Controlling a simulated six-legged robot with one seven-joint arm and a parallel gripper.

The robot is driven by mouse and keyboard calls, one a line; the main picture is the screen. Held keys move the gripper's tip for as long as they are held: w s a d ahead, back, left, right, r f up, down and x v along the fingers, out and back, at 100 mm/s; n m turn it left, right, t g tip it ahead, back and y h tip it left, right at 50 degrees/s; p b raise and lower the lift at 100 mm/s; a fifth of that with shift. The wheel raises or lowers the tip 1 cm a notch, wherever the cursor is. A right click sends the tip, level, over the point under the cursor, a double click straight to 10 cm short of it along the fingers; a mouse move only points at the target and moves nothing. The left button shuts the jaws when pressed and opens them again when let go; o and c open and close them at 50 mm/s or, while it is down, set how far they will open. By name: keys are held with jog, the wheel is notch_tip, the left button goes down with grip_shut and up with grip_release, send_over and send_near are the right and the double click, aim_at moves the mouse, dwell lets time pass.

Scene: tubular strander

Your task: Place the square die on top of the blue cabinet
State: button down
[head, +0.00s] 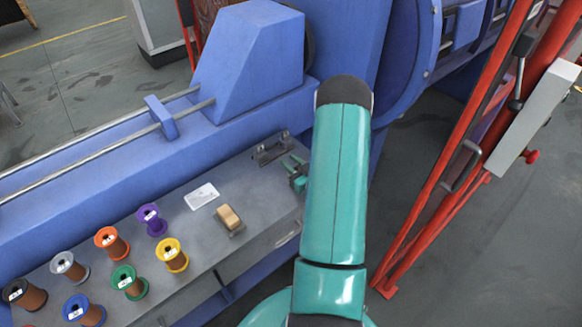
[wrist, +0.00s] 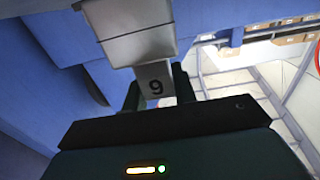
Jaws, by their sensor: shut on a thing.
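In the wrist view my gripper (wrist: 157,90) is shut on a grey piece marked 9 (wrist: 155,84), which I take to be the square die. A pale box-like block with a dark line across it (wrist: 130,35) shows right above the piece; I cannot tell whether the two are joined. Blue surfaces (wrist: 40,45) fill the left of this view. In the head view my teal arm stands in front, and the gripper and held piece cannot be made out. A tall blue housing (head: 250,60) stands behind the bench; I cannot tell whether it is the blue cabinet.
The grey bench (head: 205,235) holds several coloured spools (head: 110,243), a white label card (head: 201,195), a tan block (head: 229,218) and a small metal bracket (head: 270,150). A red frame (head: 450,160) stands at the right. Open floor (head: 530,240) lies beyond it.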

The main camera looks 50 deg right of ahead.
jog(key=shift+f, duration=0.9)
jog(key=shift+f, duration=0.15)
jog(key=c, duration=1.1)
grip_release()
jog(key=shift+a, duration=0.1)
